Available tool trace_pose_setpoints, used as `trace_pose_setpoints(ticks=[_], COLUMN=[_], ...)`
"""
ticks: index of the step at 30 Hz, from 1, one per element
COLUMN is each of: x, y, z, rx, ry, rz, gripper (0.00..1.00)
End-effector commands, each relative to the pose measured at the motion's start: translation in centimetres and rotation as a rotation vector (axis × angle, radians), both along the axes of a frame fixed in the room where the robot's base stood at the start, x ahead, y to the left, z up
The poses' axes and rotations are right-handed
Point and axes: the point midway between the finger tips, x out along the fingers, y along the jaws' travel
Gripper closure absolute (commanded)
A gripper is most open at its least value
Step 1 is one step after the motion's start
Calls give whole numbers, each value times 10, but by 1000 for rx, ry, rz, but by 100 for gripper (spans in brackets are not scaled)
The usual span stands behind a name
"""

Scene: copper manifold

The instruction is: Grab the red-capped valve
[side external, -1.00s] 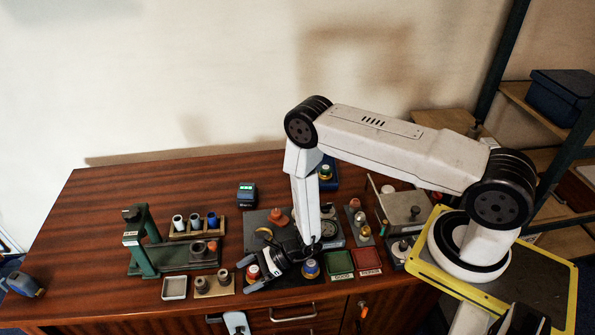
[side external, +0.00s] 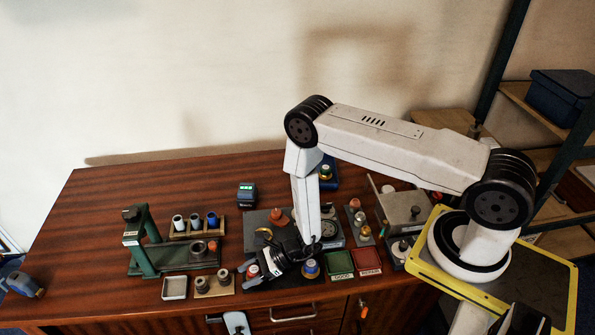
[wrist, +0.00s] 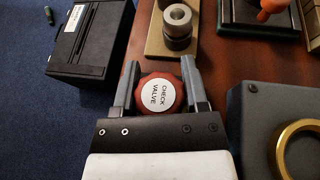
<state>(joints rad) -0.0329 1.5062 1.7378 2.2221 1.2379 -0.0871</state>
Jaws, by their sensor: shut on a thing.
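The red-capped valve (wrist: 159,94) shows in the wrist view with a scalloped red cap and a white disc reading "CHECK VALVE". My gripper (wrist: 161,72) has one finger on each side of the cap and is shut on it. In the side external view, my gripper (side external: 248,272) is low near the front edge of the table, with the red cap (side external: 253,271) between its fingers. The valve's body below the cap is hidden, so I cannot tell whether it touches the surface beneath.
A blue-capped part (side external: 311,267) stands just right of my gripper. Green (side external: 340,262) and red (side external: 367,260) trays lie further right. A wooden block with metal bushings (side external: 213,287) and a small white tray (side external: 175,288) are to the left. A dark box (wrist: 90,42) shows in the wrist view.

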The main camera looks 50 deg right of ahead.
Motion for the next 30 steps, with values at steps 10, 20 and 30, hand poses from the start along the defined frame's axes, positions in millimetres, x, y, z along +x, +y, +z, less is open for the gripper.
trace_pose_setpoints(ticks=[10, 20, 30], x=[1, -16, -56], y=[0, -5, -17], z=[17, 52, 94], rx=[0, 0, 1], ry=[-3, -1, 1], rz=[0, -2, -3], gripper=[100, 100, 100])
